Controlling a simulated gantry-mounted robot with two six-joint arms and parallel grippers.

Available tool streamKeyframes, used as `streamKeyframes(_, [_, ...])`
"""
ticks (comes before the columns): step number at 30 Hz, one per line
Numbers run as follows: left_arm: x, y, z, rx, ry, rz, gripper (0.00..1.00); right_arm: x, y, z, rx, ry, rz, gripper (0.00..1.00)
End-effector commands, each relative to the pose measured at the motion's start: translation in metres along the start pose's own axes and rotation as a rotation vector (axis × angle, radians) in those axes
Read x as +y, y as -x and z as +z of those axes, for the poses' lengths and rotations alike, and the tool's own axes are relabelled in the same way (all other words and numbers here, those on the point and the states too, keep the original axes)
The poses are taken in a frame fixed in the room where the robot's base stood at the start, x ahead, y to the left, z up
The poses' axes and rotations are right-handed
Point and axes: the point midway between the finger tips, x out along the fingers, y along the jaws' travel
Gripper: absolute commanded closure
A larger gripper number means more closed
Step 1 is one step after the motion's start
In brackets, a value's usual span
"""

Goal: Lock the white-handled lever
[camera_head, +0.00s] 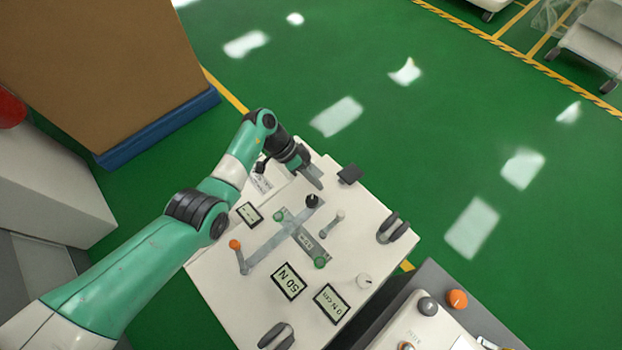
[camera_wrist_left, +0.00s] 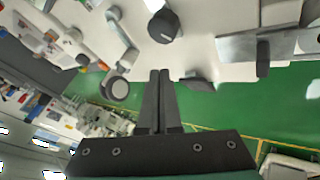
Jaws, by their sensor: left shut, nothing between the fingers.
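The white-handled lever (camera_head: 340,214) stands on the cart's top panel (camera_head: 208,265), right of the black knob (camera_head: 312,200). What looks like the same lever shows at the upper left of the left wrist view (camera_wrist_left: 122,32), beside the black knob (camera_wrist_left: 163,25). My left gripper (camera_head: 303,163) is at the far edge of the cart, apart from the lever. In the left wrist view its fingers (camera_wrist_left: 159,73) are together with nothing between them. The lever's exact locking position cannot be told. My right gripper is not in view.
An orange-knobbed lever (camera_head: 235,244), green knobs (camera_head: 320,263), a white knob (camera_head: 364,281) and displays (camera_head: 288,281) share the panel. A dark square piece (camera_head: 349,174) sits at its far edge. A second cart (camera_head: 430,325) stands at lower right. Green floor beyond is clear.

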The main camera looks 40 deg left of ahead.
Motion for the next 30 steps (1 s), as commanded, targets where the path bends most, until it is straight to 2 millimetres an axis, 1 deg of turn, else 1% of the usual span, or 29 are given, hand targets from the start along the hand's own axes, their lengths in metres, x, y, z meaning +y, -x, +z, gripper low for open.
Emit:
streamKeyframes(1, [-0.003,-0.02,0.004,-0.002,-0.002,0.002,1.0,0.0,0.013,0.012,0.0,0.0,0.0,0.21])
streamKeyframes(6, [-0.003,-0.057,0.004,-0.002,-0.001,0.002,1.0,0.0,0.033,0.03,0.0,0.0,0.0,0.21])
streamKeyframes(8, [0.008,-0.054,0.0,-0.001,-0.004,0.001,1.0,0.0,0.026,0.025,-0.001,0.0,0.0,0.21])
streamKeyframes(9, [0.013,-0.056,0.0,0.0,-0.004,0.0,1.0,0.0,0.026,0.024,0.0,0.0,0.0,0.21])
streamKeyframes(15, [0.031,-0.065,0.001,-0.001,-0.001,0.001,1.0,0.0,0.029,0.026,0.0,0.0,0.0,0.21])
streamKeyframes(20, [0.036,-0.066,0.0,0.0,0.0,0.0,1.0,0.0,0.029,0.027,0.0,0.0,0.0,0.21])
streamKeyframes(30, [0.036,-0.065,0.001,-0.001,0.0,0.001,1.0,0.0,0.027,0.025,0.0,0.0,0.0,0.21])
